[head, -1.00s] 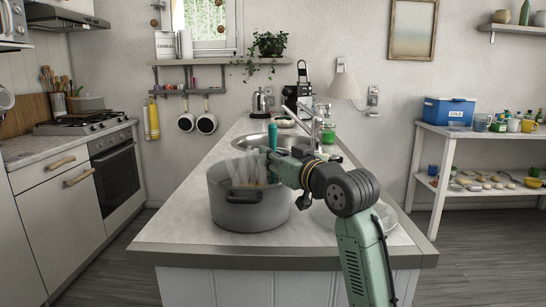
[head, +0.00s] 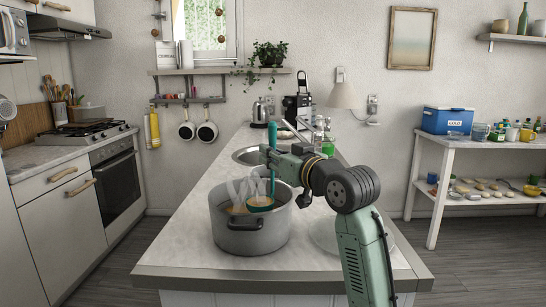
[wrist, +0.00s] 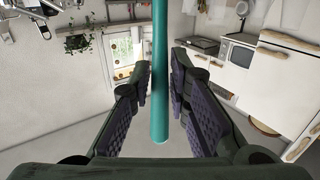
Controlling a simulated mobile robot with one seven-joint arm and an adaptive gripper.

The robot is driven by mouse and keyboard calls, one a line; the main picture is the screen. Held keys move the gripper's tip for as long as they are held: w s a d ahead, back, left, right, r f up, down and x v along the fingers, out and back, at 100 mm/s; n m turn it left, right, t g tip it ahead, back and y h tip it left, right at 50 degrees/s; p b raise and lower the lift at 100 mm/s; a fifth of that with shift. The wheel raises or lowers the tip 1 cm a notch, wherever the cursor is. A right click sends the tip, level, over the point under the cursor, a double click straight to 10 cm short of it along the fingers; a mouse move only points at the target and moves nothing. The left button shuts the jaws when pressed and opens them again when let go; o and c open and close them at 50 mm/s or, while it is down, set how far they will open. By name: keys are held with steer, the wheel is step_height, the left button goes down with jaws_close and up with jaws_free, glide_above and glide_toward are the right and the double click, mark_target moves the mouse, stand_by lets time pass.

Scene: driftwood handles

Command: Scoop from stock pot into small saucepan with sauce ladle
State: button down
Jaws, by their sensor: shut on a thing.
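The stock pot (head: 250,232) is a large grey pot with side handles, standing on the front of the counter with steam rising from it. The sauce ladle (head: 272,170) is teal and upright. Its bowl (head: 260,202) is over the right part of the pot's opening, near the rim, and seems to hold something orange-brown. My gripper (head: 272,156) is shut on the ladle's handle above the pot. In the wrist view the teal handle (wrist: 160,75) runs between the finger pads. I cannot make out a small saucepan on the counter; my arm covers part of the area to the right.
A clear round dish or plate (head: 326,236) lies right of the pot, partly behind my arm. Two pans (head: 207,132) hang on the back wall. The counter left of the pot is free.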

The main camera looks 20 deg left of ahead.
steer(key=shift+r+p, duration=2.95)
steer(key=shift+r, duration=1.05)
steer(key=shift+r+p, duration=0.3)
steer(key=shift+r, duration=2.65)
steer(key=shift+d+f, duration=0.1)
